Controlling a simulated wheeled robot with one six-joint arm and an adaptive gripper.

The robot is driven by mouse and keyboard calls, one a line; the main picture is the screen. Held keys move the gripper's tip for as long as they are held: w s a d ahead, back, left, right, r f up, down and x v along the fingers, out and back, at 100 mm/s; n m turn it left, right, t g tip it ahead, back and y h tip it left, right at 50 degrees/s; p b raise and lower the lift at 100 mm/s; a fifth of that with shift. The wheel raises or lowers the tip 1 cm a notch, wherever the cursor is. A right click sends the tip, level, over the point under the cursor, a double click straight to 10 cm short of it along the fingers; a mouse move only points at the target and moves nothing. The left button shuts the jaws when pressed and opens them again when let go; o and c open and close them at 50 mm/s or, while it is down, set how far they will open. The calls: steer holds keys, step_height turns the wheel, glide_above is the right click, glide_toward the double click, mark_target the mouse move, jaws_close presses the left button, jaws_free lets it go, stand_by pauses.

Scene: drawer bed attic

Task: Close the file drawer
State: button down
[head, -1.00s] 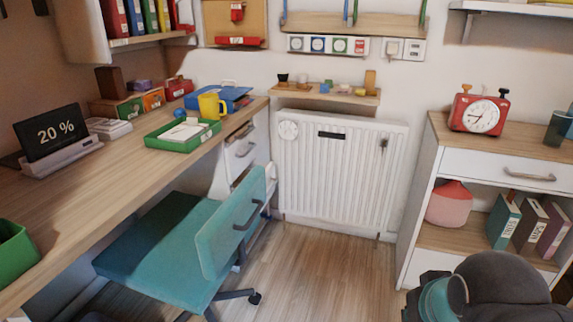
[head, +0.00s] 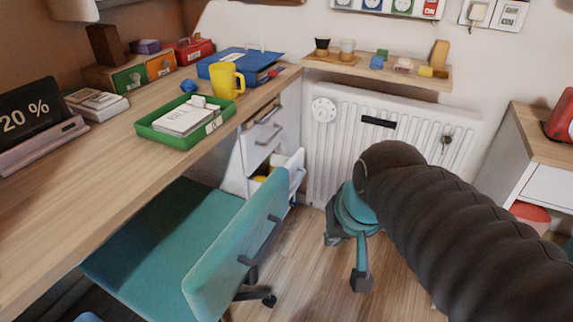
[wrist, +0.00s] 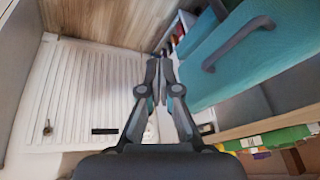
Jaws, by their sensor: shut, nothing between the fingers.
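The file drawer (head: 296,170) is the low white drawer of the unit under the desk. It stands pulled out, with some coloured contents showing inside, and the chair back hides its lower part. In the wrist view the open drawer (wrist: 184,24) shows beyond the fingers, partly covered by the chair. My gripper (head: 361,284) points down over the floor, to the right of the drawer and in front of the radiator. Its fingers (wrist: 158,72) are shut and empty in the wrist view. They look apart from the drawer.
A teal chair (head: 225,250) stands close in front of the drawer unit. The white radiator (head: 330,150) is on the wall behind my gripper. The desk (head: 110,195) carries a green tray (head: 170,138) and a yellow mug (head: 226,82). Some floor (head: 305,265) is clear between chair and gripper.

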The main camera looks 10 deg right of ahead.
steer(key=w+a+f+m+g+y, duration=0.1)
steer(key=w+f+m+g+y, duration=0.3)
steer(key=w, duration=0.5)
steer(key=m+t+y+b, duration=0.2)
steer(key=m+t+y, duration=0.8)
steer(key=m, duration=1)
glide_toward(293, 167)
steer(key=x, duration=0.4)
steer(key=p+x, duration=0.1)
steer(key=x, duration=0.2)
steer(key=shift+s+a+r, duration=0.15)
steer(key=shift+a+r, duration=0.05)
steer(key=shift+r, duration=0.1)
